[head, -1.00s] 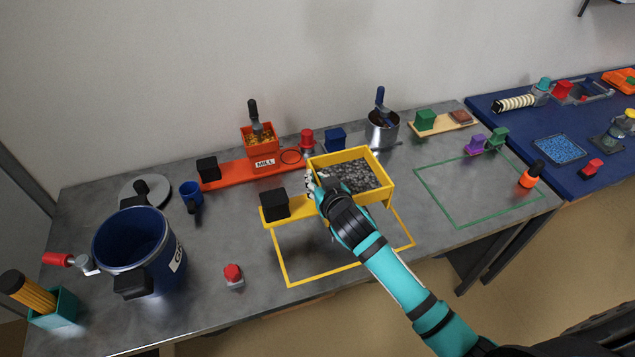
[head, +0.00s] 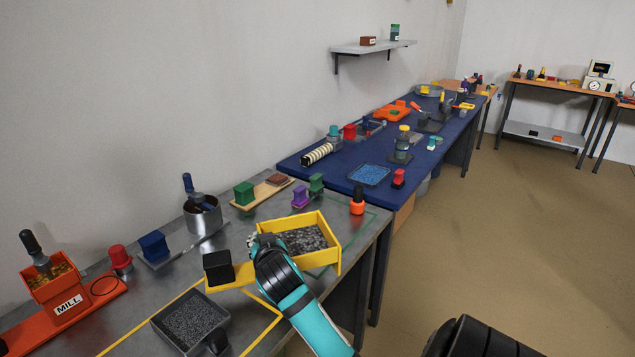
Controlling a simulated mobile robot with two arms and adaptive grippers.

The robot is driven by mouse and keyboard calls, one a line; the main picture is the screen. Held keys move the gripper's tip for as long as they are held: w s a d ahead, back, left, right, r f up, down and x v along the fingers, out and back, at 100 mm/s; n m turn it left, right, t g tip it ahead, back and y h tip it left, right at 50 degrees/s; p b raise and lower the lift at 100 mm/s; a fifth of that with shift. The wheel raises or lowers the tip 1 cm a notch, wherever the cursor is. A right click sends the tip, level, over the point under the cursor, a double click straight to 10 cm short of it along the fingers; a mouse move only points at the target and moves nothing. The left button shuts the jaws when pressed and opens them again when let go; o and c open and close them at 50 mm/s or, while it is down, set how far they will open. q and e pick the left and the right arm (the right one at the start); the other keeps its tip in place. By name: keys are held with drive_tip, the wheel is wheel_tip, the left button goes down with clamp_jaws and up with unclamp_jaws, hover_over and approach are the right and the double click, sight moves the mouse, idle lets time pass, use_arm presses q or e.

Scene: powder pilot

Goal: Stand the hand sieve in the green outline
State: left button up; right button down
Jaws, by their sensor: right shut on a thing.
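The hand sieve is a yellow box-shaped frame (head: 327,248) with grey granules in it and a black block (head: 218,267) on a yellow arm at its left. My right gripper (head: 262,245) is shut on its near left side. The sieve looks roughly level, and how high it is above the table I cannot tell. The green outline (head: 374,222) lies on the grey table. In this view the sieve covers its left part, and its right edge shows beyond the sieve. My left gripper is not in view.
A dark pan of grey powder (head: 190,322) stands inside the yellow outline (head: 262,336). An orange-and-black piece (head: 357,204) stands near the green outline's far edge. Purple (head: 299,197) and green (head: 316,184) pieces stand behind the sieve. The blue table (head: 330,178) adjoins behind.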

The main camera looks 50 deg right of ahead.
sight(293, 248)
drive_tip(key=shift+m+g+h, duration=0.5)
drive_tip(key=shift+m+h, duration=0.3)
drive_tip(key=shift+m, duration=0.1)
drive_tip(key=s+d, duration=0.1)
drive_tip(key=s+d+f+b, duration=0.1)
drive_tip(key=d, duration=0.1)
drive_tip(key=s+d+b, duration=0.1)
drive_tip(key=d, duration=0.1)
drive_tip(key=shift+s+d+f, duration=0.15)
drive_tip(key=shift+s+d, duration=0.1)
drive_tip(key=shift+s, duration=0.15)
drive_tip(key=shift+d, duration=0.35)
drive_tip(key=shift+d+r+p+x, duration=0.15)
drive_tip(key=shift+x, duration=2.55)
drive_tip(key=shift+d+r+p+x, duration=0.15)
drive_tip(key=shift+x, duration=2.5)
drive_tip(key=shift+d+r+p+x, duration=0.1)
drive_tip(key=shift+r+p+x, duration=0.1)
drive_tip(key=shift+x, duration=2.5)
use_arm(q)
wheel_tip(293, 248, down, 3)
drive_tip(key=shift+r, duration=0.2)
use_arm(e)
drive_tip(key=shift+s, duration=0.1)
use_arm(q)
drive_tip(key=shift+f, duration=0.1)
use_arm(e)
drive_tip(key=shift+f, duration=0.1)
